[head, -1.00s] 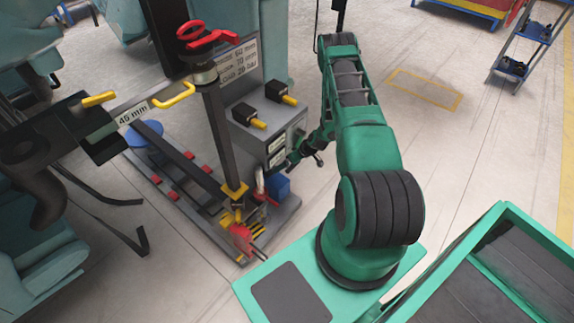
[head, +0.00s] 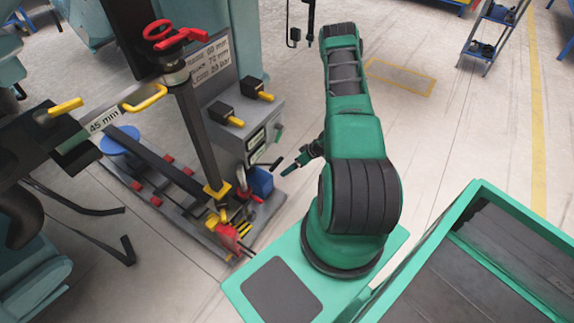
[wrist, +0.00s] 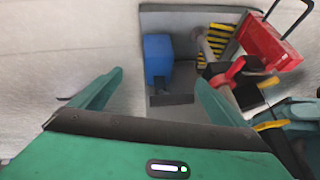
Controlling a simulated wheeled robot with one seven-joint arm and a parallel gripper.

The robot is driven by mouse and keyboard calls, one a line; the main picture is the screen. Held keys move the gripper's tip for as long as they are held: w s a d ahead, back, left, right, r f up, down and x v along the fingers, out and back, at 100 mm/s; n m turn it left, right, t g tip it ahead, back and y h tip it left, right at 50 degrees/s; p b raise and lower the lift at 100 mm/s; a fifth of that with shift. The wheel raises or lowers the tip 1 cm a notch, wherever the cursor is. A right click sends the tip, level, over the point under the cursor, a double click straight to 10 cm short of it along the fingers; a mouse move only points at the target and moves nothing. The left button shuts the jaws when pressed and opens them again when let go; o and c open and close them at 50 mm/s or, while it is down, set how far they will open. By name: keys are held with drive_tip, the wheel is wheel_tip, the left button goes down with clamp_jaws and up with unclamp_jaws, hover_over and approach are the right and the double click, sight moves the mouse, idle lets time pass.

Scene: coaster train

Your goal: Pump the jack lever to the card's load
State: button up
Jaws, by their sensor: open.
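My gripper (head: 290,166) is open and empty, in the air just right of the jack unit's blue box (head: 261,181). In the wrist view its two green fingers stand wide apart (wrist: 158,80), with the blue box (wrist: 158,56) beyond them. A grey cylinder (wrist: 206,48) and a red part (wrist: 236,72) lie at the right finger. A thin upright with a red and white part (head: 242,180) rises beside the blue box; I cannot tell if it is the jack lever. The card (head: 212,58) shows lines in mm and bar; I cannot read the figures surely.
A grey console (head: 262,118) with black and yellow knobs stands behind the blue box. A dark post with a red handwheel (head: 178,36) rises to its left. A red block (head: 230,238) sits at the base's front edge. Open floor (head: 430,130) lies to the right.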

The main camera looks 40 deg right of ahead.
drive_tip(key=shift+s+m, duration=0.1)
drive_tip(key=shift+m, duration=0.2)
drive_tip(key=c, duration=0.9)
drive_tip(key=m, duration=0.3)
drive_tip(key=shift+s+d+r, duration=0.15)
drive_tip(key=shift+s+d, duration=0.15)
drive_tip(key=shift+s, duration=0.05)
drive_tip(key=c, duration=1.1)
drive_tip(key=shift+s+d+r+m, duration=0.1)
drive_tip(key=shift+s+m, duration=0.05)
drive_tip(key=shift+m, duration=0.4)
drive_tip(key=shift+s+d+r+m, duration=0.1)
drive_tip(key=shift+m, duration=0.45)
clamp_jaws()
drive_tip(key=s+d+r+m+t, duration=0.1)
drive_tip(key=s+d+r+m, duration=0.1)
drive_tip(key=m, duration=1.1)
drive_tip(key=s+d+r+m+t, duration=0.2)
drive_tip(key=m, duration=1.1)
drive_tip(key=w+a+f, duration=0.3)
drive_tip(key=w+f, duration=0.2)
drive_tip(key=w, duration=0.4)
drive_tip(key=shift+w+a+f, duration=0.25)
drive_tip(key=shift+a, duration=0.05)
